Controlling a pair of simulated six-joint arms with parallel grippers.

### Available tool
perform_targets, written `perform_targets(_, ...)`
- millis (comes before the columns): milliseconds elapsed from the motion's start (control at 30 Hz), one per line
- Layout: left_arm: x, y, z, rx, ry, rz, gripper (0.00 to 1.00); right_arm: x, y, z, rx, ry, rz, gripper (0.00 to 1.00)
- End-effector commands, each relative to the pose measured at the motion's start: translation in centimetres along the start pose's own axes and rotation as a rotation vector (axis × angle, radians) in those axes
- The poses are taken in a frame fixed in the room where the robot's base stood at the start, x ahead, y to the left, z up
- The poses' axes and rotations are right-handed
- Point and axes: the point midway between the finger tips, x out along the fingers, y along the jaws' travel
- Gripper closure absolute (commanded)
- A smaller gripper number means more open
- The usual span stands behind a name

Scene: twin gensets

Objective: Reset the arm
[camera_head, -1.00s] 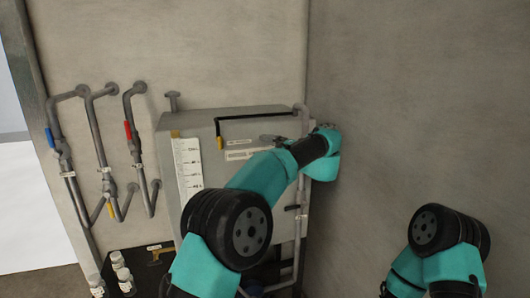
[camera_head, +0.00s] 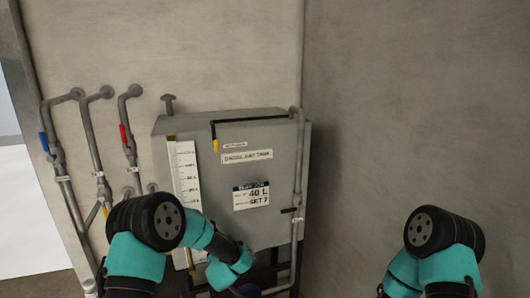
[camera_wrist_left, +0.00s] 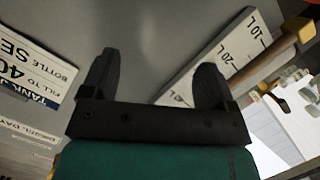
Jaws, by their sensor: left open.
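My left arm (camera_head: 150,240) comes in at the bottom of the head view, folded low in front of the grey tank. Its gripper is hidden there. In the left wrist view my left gripper (camera_wrist_left: 155,85) is open, with two black fingers apart and nothing between them but the grey tank face behind. My right arm (camera_head: 440,245) shows at the lower right of the head view; its gripper is out of view.
Pipes with a blue handle (camera_head: 44,142) and a red handle (camera_head: 123,133) run up the left wall. The right wall (camera_head: 420,110) is bare.

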Motion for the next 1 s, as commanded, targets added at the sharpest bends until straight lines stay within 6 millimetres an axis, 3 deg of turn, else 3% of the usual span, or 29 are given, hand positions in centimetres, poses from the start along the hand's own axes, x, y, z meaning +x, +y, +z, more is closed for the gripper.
perform_targets(33,-0.8,-2.6,1.7,0.036,-0.082,-0.011,0.19,0.0,0.0,0.0,0.0,0.0,0.0,0.57)
perform_targets(100,-2.3,-5.7,4.1,0.082,-0.197,-0.017,0.19,0.0,0.0,0.0,0.0,0.0,0.0,0.57)
perform_targets(267,-7.0,-12.3,9.0,0.167,-0.462,-0.034,0.19,0.0,0.0,0.0,0.0,0.0,0.0,0.57)
perform_targets(467,-15.1,-19.5,13.9,0.237,-0.792,-0.052,0.19,0.0,0.0,0.0,0.0,0.0,0.0,0.57)
perform_targets(600,-21.9,-23.6,16.2,0.267,-1.02,-0.059,0.19,0.0,0.0,0.0,0.0,0.0,0.0,0.57)
perform_targets(700,-26.5,-25.6,17.1,0.279,-1.16,-0.059,0.19,0.0,0.0,0.0,0.0,0.0,0.0,0.57)
perform_targets(800,-29.7,-26.8,17.6,0.284,-1.255,-0.057,0.19,0.0,0.0,0.0,0.0,0.0,0.0,0.57)
perform_targets(900,-31.3,-27.3,17.7,0.288,-1.303,-0.053,0.19,0.0,0.0,0.0,0.0,0.0,0.0,0.57)
perform_targets(1000,-31.6,-27.4,17.8,0.288,-1.314,-0.053,0.19,0.0,0.0,0.0,0.0,0.0,0.0,0.57)
